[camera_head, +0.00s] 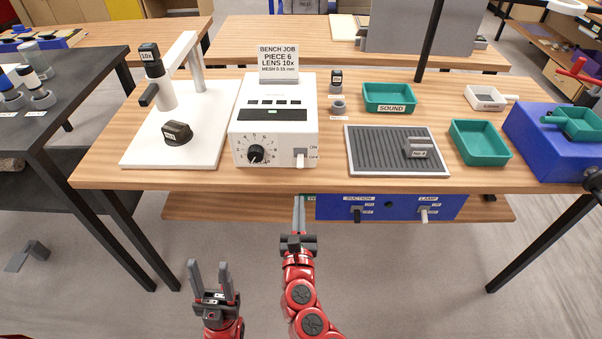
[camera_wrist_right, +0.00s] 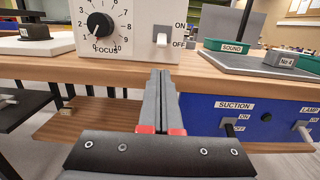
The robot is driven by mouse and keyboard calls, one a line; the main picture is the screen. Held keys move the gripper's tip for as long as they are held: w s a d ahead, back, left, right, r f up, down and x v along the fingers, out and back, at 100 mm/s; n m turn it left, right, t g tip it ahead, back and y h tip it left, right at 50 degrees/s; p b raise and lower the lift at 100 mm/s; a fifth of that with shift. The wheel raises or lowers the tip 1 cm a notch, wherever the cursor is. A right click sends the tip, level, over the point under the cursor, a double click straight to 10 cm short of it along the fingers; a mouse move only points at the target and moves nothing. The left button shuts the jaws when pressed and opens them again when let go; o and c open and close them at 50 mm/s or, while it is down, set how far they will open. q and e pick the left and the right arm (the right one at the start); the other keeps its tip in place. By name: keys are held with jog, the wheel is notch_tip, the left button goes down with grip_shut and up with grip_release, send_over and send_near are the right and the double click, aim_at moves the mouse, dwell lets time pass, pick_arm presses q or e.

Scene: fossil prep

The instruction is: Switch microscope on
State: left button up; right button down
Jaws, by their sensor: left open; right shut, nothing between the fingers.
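The microscope's white control box (camera_head: 275,120) stands on the wooden bench with a black focus knob (camera_head: 256,154) and an ON/OFF switch (camera_head: 300,160). The white switch lever (camera_wrist_right: 161,40) points down, toward the OFF label. The microscope stand (camera_head: 188,60) with a 10x lens rises from a white base at the left. My right gripper (camera_head: 299,201) is shut and empty, in front of the bench edge and below the switch; its fingertips (camera_wrist_right: 160,76) are apart from the lever. My left gripper (camera_head: 209,266) is open and empty, lower left, away from the bench.
A blue panel under the bench carries SUCTION (camera_head: 357,212) and LAMP (camera_head: 425,213) switches, right of my right gripper. A grey ribbed tray (camera_head: 365,150), green trays (camera_head: 390,97) and a blue box (camera_head: 540,140) occupy the bench's right side. The space before the bench is free.

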aim_at(301, 181)
jog(key=shift+d+r, duration=0.1)
jog(key=w, duration=0.6)
jog(key=w+r+p, duration=0.1)
jog(key=w, duration=0.3)
dwell(0.4)
